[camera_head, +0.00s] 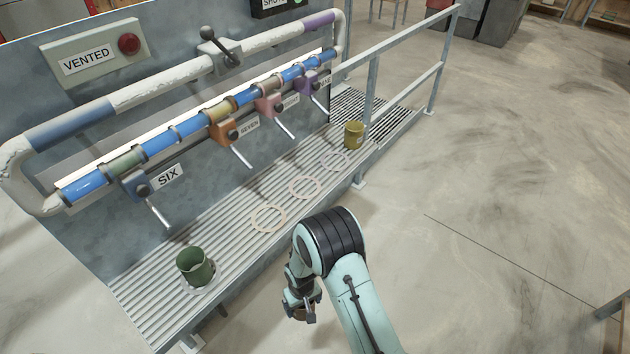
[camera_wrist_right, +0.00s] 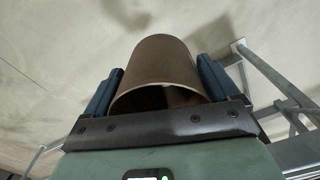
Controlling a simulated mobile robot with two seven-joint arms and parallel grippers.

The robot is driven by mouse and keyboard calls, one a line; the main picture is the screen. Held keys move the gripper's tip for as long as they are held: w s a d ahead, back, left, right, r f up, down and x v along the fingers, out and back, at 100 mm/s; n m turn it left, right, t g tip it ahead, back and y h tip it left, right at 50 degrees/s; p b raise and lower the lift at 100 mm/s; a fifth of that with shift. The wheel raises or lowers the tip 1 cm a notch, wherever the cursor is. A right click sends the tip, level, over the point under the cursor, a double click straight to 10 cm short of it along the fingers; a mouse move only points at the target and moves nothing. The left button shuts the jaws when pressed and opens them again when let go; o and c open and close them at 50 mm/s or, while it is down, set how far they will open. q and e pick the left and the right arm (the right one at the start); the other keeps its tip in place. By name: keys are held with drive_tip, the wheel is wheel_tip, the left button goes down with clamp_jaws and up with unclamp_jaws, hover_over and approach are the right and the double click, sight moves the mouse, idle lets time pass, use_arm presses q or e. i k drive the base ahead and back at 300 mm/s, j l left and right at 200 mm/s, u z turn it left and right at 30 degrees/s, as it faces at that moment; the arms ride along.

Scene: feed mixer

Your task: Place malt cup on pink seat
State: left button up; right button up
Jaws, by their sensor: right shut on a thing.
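My right gripper (camera_head: 300,308) is shut on a brown cup (camera_wrist_right: 163,62), with one dark finger on each side of it in the right wrist view. In the head view the gripper hangs in front of the slatted platform, apart from it, and mostly hides the cup. The pink seat (camera_head: 305,198) is a thin, empty ring, the middle of three on the platform, up and to the right of the gripper. My left gripper is not in view.
An empty pale orange ring (camera_head: 268,231) and an empty lavender ring (camera_head: 335,171) flank the pink one. A green cup (camera_head: 194,268) stands at the platform's left and an olive-yellow cup (camera_head: 353,136) at its right. Valve handles (camera_head: 241,156) stick out above; a railing (camera_head: 405,85) is at right.

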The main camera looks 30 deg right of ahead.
sight(304, 187)
drive_tip(key=i+l, duration=0.1)
drive_tip(key=l, duration=0.45)
drive_tip(key=i+l, duration=0.1)
drive_tip(key=l, duration=0.45)
drive_tip(key=i+l, duration=0.15)
drive_tip(key=l, duration=0.35)
drive_tip(key=i+l, duration=0.1)
drive_tip(key=l, duration=0.45)
drive_tip(key=i+l, duration=0.1)
drive_tip(key=l, duration=0.45)
drive_tip(key=l+u, duration=0.35)
drive_tip(key=l, duration=0.4)
drive_tip(key=i+l, duration=0.05)
